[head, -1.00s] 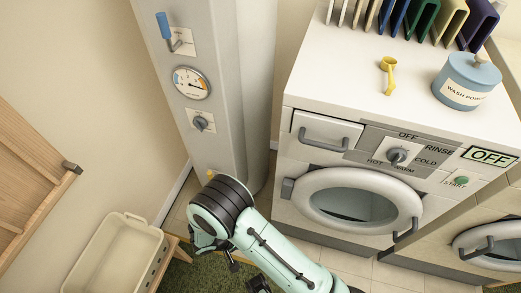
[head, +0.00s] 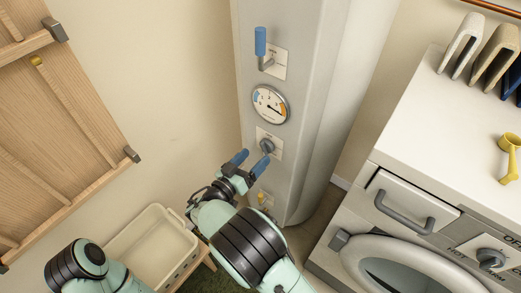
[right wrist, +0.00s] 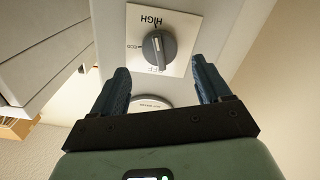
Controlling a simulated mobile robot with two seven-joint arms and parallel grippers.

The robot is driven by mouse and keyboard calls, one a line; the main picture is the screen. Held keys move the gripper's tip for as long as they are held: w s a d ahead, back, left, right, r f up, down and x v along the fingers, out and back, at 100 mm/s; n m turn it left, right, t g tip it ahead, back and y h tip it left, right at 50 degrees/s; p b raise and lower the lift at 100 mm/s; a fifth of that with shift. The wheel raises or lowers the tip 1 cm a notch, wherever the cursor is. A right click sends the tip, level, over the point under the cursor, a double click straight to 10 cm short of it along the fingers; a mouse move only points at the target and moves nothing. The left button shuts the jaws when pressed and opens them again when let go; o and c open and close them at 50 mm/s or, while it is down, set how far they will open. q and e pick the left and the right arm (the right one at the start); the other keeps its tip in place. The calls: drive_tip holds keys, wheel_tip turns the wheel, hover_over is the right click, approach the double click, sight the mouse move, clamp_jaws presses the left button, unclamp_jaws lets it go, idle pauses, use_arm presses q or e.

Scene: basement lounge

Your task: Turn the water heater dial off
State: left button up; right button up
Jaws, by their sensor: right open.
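The water heater (head: 313,110) is a tall pale grey column in the head view. Its dial (head: 267,145) is a grey knob on a white plate, below a round gauge. In the right wrist view the dial (right wrist: 158,47) appears upside down, with HIGH at the top, ECO at the left and OFF at the bottom. Its ridge runs roughly up-down, with a pale mark toward HIGH. My right gripper (head: 251,161) is open and empty, its blue fingers just short of the dial; in the right wrist view the fingers (right wrist: 160,68) straddle its line. My left gripper is out of view.
A blue-handled lever (head: 261,45) is above the gauge (head: 270,104). The washing machine (head: 405,215) stands at right, with a yellow scoop (head: 510,158) on top. A cream basket (head: 155,245) is at lower left, below a wooden wall rack (head: 60,130).

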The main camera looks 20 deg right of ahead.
sight(266, 147)
drive_tip(key=shift+x, duration=2.15)
drive_tip(key=shift+a, duration=0.1)
drive_tip(key=c, duration=1)
